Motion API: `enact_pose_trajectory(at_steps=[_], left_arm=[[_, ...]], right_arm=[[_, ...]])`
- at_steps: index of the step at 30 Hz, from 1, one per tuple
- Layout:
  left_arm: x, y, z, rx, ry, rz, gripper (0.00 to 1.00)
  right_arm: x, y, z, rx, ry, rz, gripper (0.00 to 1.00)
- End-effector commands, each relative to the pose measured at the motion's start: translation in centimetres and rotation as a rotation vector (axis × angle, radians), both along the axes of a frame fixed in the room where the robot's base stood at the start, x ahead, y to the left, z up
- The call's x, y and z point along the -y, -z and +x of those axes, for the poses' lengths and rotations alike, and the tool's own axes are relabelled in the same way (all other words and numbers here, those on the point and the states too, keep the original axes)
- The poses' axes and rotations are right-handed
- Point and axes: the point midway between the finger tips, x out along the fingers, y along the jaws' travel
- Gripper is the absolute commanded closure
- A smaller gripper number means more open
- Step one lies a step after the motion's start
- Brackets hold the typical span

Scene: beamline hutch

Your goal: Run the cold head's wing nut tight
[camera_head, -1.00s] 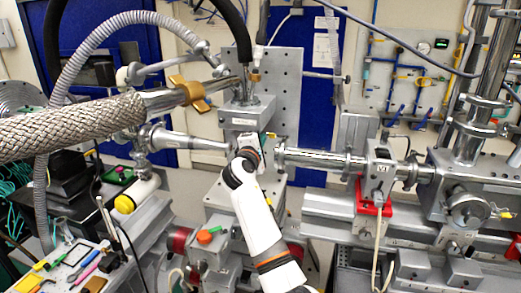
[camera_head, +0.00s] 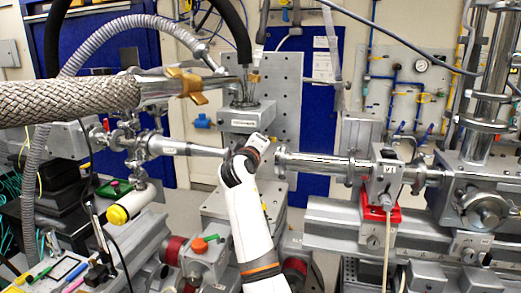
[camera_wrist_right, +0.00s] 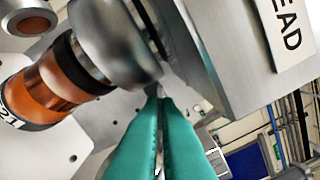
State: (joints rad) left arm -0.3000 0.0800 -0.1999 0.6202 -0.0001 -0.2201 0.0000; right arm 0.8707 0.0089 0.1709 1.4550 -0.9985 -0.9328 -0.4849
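The cold head (camera_head: 247,115) is a grey block under the black hose in the head view's centre. Its side, with a label ending in "EAD", also fills the upper right of the right wrist view (camera_wrist_right: 240,50). My right gripper (camera_wrist_right: 160,98) has teal fingers closed almost together, their tips on a small grey metal piece, apparently the wing nut (camera_wrist_right: 154,88). It sits beside a rounded silver clamp (camera_wrist_right: 115,45); most of it is hidden behind the fingertips. In the head view my white right arm reaches up to just below the block, hiding its fingers. My left gripper is out of view.
A copper-coloured cylinder (camera_wrist_right: 55,85) adjoins the clamp. A braided hose (camera_head: 70,100) with a brass clamp (camera_head: 186,84) passes on the left. A horizontal beam pipe (camera_head: 320,162) runs right to a valve on a red bracket (camera_head: 386,214). Tools lie at lower left (camera_head: 75,272).

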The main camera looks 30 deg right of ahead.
Motion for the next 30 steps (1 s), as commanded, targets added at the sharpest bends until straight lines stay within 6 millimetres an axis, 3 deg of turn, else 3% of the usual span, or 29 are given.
enact_pose_trajectory(at_steps=[17, 21, 30], left_arm=[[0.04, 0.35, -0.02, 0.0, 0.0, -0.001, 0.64], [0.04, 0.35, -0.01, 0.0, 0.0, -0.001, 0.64], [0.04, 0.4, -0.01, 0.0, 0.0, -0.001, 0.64]], right_arm=[[-0.05, 0.34, 0.04, 0.019, 0.0, 0.025, 1.0], [-0.04, 0.3, 0.04, 0.018, 0.0, 0.023, 0.76], [-0.09, 0.15, -0.05, 0.021, 0.0, 0.021, 0.75]])
